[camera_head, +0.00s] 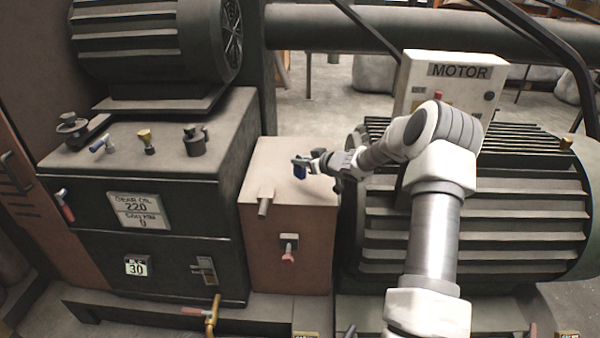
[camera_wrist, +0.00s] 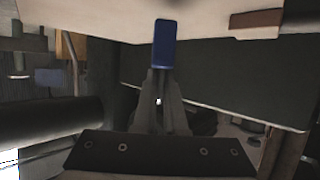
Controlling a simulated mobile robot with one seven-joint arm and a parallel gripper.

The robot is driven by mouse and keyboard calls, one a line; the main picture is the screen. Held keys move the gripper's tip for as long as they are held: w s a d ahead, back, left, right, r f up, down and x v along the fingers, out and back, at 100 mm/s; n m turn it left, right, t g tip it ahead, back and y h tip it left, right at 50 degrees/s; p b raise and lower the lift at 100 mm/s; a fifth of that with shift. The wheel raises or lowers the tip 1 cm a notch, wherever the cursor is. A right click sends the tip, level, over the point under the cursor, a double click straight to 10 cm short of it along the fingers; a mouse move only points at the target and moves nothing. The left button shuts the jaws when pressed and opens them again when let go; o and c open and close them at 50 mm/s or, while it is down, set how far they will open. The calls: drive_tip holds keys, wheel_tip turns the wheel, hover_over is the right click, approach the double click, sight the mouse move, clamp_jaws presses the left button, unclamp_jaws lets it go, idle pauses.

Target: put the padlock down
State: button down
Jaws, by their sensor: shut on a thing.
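The padlock (camera_head: 299,169) is a small blue block at the tip of my gripper (camera_head: 312,162). In the head view it is over the top of the brown box, near its right side. I cannot tell from this view whether it touches that top. In the wrist view the blue padlock (camera_wrist: 164,44) stands out beyond the fingers of my gripper (camera_wrist: 160,75), which are shut on its near end. The held part is hidden between the fingers, and no shackle can be made out.
The brown box (camera_head: 262,225) has a bare top and a short peg at its front edge. A black gear-oil cabinet (camera_head: 80,190) with several fittings on top stands left. A ribbed motor (camera_head: 520,210) and a white MOTOR box (camera_head: 408,85) are right.

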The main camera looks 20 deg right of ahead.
sight(304, 169)
drive_tip(key=shift+f+b, duration=0.3)
drive_tip(key=shift+f, duration=1.1)
drive_tip(key=shift+f, duration=0.1)
drive_tip(key=c, duration=1)
unclamp_jaws()
drive_tip(key=p+v, duration=0.2)
drive_tip(key=v, duration=1)
drive_tip(key=shift+p, duration=0.4)
drive_tip(key=shift+r, duration=0.25)
